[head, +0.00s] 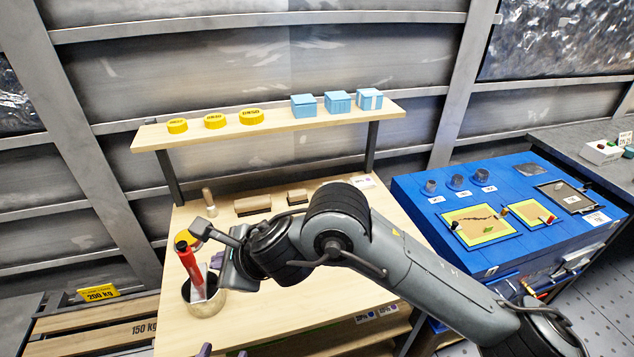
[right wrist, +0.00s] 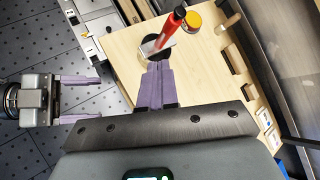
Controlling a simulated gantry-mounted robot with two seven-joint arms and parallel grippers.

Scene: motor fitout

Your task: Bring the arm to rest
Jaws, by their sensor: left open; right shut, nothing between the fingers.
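My right arm reaches in from the right over the wooden workbench in the head view. My right gripper (right wrist: 158,66) shows in the right wrist view with its purple fingers shut together and nothing between them. Its fingertips point toward a round holder (head: 207,304) with a red tube (head: 190,270) standing tilted in it. Whether they touch the holder is unclear.
A shelf (head: 290,128) above the bench (head: 290,318) holds yellow discs (head: 215,121) and blue boxes (head: 337,101). Wooden blocks (head: 252,205) lie on the bench behind my arm. A blue unit (head: 420,190) with trays stands to the right. Wooden planks (head: 90,324) lie low at left.

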